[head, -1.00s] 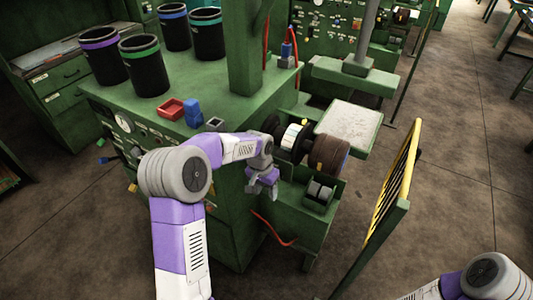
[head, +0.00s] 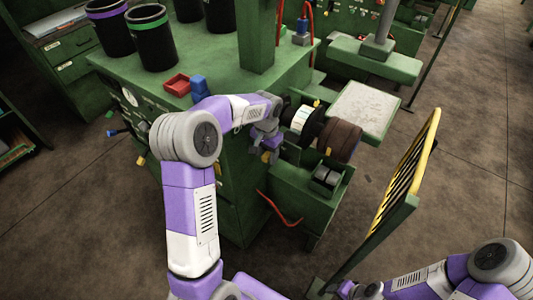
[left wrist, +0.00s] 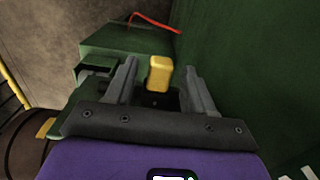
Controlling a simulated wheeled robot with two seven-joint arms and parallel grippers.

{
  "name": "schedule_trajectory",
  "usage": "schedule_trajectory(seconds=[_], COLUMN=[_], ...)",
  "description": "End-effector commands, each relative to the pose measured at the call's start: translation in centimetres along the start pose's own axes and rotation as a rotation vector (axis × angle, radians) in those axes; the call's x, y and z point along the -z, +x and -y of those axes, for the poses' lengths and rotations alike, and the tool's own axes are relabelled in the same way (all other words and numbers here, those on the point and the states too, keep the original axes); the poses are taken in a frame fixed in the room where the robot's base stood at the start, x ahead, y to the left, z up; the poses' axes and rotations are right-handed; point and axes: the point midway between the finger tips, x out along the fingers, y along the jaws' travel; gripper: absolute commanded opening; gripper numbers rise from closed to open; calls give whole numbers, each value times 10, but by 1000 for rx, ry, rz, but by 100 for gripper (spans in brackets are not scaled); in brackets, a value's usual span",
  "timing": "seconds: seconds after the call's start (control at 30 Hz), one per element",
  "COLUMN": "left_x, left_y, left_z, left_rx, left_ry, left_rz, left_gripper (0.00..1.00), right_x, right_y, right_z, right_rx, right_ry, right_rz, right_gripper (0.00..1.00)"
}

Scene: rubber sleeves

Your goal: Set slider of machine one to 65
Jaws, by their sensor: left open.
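The green machine (head: 225,190) stands in the middle of the head view, with dials and controls on its left face. My left gripper (head: 264,152) is at the machine's right side, beside the spools. A yellow knob (head: 266,157) shows just by its fingertips. In the left wrist view the same gripper (left wrist: 158,85) is open, with the yellow knob (left wrist: 159,74) between its fingers and a visible gap on both sides. I cannot read a scale or the slider's value.
A brown spool (head: 339,140) and a white-banded spool (head: 302,120) sit right of the gripper. A red hose (head: 280,210) hangs below. A yellow-railed barrier (head: 408,180) stands farther right. A red tray (head: 177,85) and black bins (head: 151,38) are on the machine top.

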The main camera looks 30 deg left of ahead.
Motion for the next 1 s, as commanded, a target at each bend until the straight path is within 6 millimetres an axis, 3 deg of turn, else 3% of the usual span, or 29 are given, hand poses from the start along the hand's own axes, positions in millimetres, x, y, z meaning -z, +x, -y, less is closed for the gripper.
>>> schedule_trajectory(seconds=[0.2, 0.53, 0.8, 1.0], left_x=[0, 0, 0, 0], left_y=[0, 0, 0, 0], left_z=[0, 0, -2, -22], left_rx=[0, -1, -1, -2], left_ry=[0, 0, 1, 3], left_rz=[0, 0, 0, -1], left_gripper=[52, 1, 0, 0], right_x=[0, 0, 0, 0], right_y=[0, 0, 0, -1], right_z=[0, 0, 0, 0], right_rx=[0, 0, 0, 0], right_ry=[0, 0, 0, 0], right_rz=[0, 0, 0, 0], right_gripper=[43, 43, 43, 43])
